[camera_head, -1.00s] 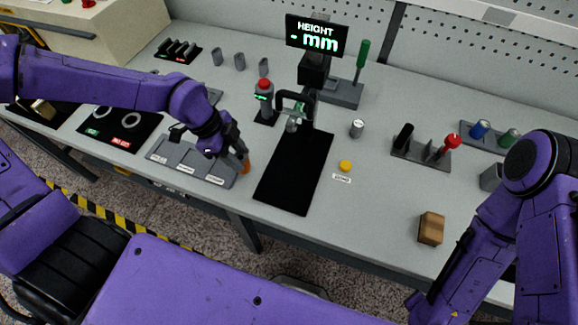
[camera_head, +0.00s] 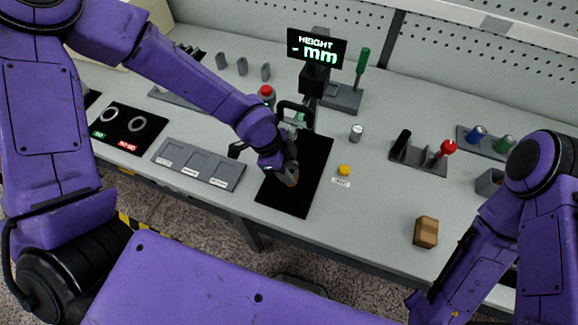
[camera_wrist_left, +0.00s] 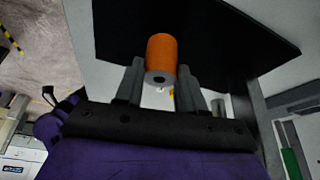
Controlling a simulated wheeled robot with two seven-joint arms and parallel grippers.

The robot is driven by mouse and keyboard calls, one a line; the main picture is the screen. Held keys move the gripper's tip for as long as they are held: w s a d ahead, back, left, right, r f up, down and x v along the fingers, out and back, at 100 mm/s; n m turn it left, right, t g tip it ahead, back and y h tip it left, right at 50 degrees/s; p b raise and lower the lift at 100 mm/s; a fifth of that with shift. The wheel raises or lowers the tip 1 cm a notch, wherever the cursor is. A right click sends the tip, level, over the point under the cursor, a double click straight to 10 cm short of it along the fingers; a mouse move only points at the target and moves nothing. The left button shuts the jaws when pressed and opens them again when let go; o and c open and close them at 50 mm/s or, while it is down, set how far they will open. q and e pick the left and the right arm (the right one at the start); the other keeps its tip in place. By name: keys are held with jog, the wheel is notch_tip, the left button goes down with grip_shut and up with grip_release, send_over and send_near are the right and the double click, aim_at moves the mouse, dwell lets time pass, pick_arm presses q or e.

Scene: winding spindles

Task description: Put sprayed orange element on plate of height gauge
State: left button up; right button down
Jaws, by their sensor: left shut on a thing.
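My left gripper (camera_head: 289,176) is shut on the orange element (camera_wrist_left: 161,56), a small cylinder with a hole in its end. That plate also fills the upper part of the left wrist view (camera_wrist_left: 215,35), behind the element. I cannot tell whether the element touches it. The height gauge (camera_head: 315,75) stands at the plate's far end, and its display (camera_head: 317,48) reads "HEIGHT - mm". My right gripper is out of view.
A grey tray with labelled compartments (camera_head: 198,164) lies left of the plate. A yellow button (camera_head: 344,170) and a small metal cylinder (camera_head: 356,132) are to its right. A red-topped device (camera_head: 266,93) stands behind. A wooden block (camera_head: 426,232) sits at front right.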

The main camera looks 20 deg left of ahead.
pick_arm(q)
jog(key=o, duration=1)
jog(key=shift+o, duration=0.2)
jog(key=v, duration=1.2)
jog(key=shift+b, duration=0.3)
jog(key=shift+d+r, duration=0.1)
